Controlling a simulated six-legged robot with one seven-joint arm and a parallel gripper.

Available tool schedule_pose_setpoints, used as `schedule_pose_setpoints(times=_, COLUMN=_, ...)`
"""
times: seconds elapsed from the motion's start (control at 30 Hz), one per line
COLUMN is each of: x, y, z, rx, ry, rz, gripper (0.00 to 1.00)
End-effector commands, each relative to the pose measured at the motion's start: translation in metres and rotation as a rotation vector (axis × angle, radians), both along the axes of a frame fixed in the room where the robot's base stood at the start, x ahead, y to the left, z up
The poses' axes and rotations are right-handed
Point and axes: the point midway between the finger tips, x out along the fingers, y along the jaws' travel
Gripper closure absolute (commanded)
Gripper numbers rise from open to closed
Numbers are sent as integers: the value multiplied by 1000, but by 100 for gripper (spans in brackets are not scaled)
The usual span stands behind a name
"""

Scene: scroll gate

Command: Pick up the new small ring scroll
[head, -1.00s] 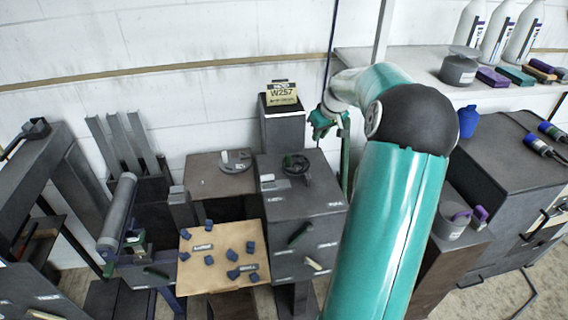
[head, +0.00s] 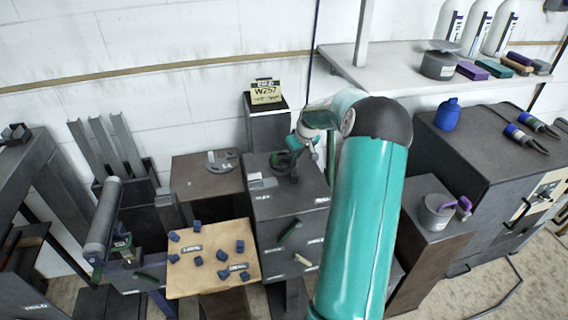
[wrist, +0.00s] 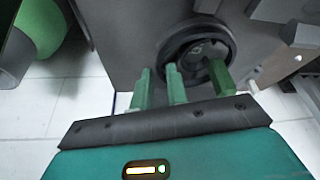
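A dark round ring-shaped piece (head: 284,163) lies on top of the dark cabinet (head: 262,206). In the wrist view it is a black ring (wrist: 168,45) with a darker disc inside. I cannot tell for sure whether this is the new small ring scroll. My gripper (head: 297,142) is just above and beside the ring in the head view. In the wrist view my gripper's green fingers (wrist: 180,74) stand apart at the ring's near edge and overlap it. Nothing shows held between them, and whether they touch the ring is unclear.
A light grey block (head: 262,183) lies left of the ring. A brown box (head: 195,182) carries a grey round part (head: 222,160). A tan board (head: 200,285) holds several blue pieces. The W257 sign (head: 265,92) stands behind, and a white shelf (head: 385,75) is at right.

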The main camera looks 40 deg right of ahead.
Motion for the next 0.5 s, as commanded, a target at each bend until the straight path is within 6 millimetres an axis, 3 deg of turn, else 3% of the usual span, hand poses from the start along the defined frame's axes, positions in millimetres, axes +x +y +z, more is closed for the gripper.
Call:
schedule_pose_setpoints(times=0.27, x=3, y=-1, z=-4, rx=-1, ry=-1, rz=1, gripper=84)
schedule_pose_setpoints(times=0.37, x=2, y=-1, z=-4, rx=-1, ry=-1, rz=1, gripper=100)
schedule_pose_setpoints(times=0.5, x=3, y=-1, z=-4, rx=-1, ry=-2, rz=0, gripper=100)
